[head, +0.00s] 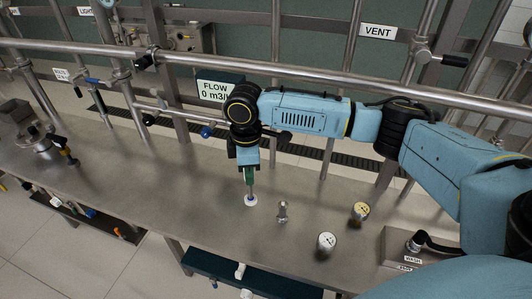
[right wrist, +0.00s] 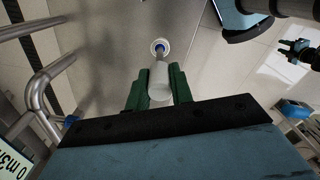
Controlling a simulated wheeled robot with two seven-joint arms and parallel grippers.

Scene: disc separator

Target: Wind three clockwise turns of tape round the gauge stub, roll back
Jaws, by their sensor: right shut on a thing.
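My right gripper (head: 249,176) points down over the steel bench with its green fingers shut on a pale cylindrical piece (right wrist: 159,82), seen between them in the right wrist view. A thin shaft runs from this piece down to a white ring with a blue centre (head: 250,200), which looks like the tape roll. The ring also shows in the right wrist view (right wrist: 160,47). I cannot tell whether it touches the bench. A short bare metal fitting (head: 283,212), likely the gauge stub, stands upright just right of the ring.
Two round gauges, one white-faced (head: 326,243) and one yellowish (head: 361,211), stand right of the fitting. A labelled plate with a black handle (head: 418,243) is farther right. Pipes and the FLOW display (head: 217,89) stand behind. Bare bench lies left of the ring.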

